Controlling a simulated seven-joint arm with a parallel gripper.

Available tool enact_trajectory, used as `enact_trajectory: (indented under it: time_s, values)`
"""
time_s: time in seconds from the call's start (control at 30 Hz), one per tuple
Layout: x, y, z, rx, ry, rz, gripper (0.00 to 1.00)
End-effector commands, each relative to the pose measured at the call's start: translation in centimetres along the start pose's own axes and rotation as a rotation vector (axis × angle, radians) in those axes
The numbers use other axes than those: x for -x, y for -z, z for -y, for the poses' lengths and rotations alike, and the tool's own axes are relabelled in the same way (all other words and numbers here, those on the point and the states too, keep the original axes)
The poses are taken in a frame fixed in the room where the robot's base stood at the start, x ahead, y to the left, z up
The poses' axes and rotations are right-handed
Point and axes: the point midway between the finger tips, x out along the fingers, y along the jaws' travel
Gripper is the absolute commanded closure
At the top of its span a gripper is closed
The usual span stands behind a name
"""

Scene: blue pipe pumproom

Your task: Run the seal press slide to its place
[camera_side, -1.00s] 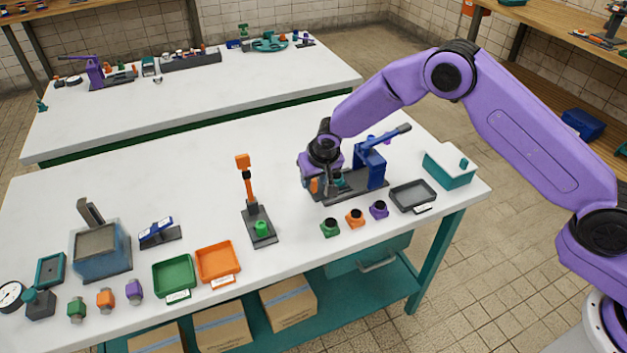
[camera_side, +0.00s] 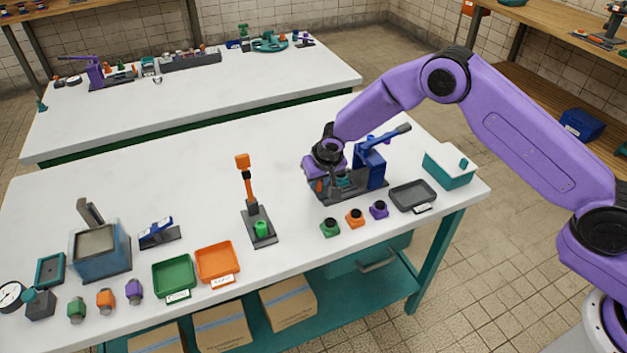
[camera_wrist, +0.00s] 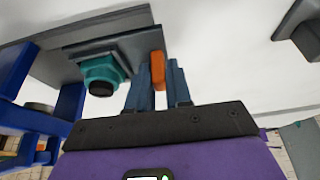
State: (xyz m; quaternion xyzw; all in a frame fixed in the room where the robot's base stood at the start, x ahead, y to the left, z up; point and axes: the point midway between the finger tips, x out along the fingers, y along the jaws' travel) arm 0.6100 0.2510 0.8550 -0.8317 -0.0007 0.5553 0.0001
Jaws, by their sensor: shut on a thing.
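The seal press (camera_side: 374,165) is a blue frame with a lever, on a dark base at the right part of the near bench. Its slide (camera_wrist: 118,48) is a dark grey plate with an orange tab (camera_wrist: 157,70) at one end. A teal piece with a black end (camera_wrist: 102,74) sits on the slide, close to the blue press frame (camera_wrist: 68,105). My gripper (camera_wrist: 159,82) has its two fingers shut around the orange tab. In the side view my gripper (camera_side: 321,183) is at the left end of the press, and my wrist hides part of the slide.
Green (camera_side: 329,228), orange (camera_side: 355,218) and purple (camera_side: 379,209) pieces stand in front of the press. A grey tray (camera_side: 430,205) and a teal box (camera_side: 440,172) are to its right. An upright orange-handled tool (camera_side: 249,190) stands left, with clear bench between.

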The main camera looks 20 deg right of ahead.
Motion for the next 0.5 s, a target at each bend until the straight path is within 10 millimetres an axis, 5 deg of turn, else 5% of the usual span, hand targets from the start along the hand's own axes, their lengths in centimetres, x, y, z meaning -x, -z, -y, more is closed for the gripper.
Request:
enact_trajectory:
  time_s: [0.2,0.5]
  values:
    - [0.0,0.0,-3.5,-0.001,-0.003,0.001,1.00]
    - [0.0,0.0,-3.8,0.000,-0.002,0.001,1.00]
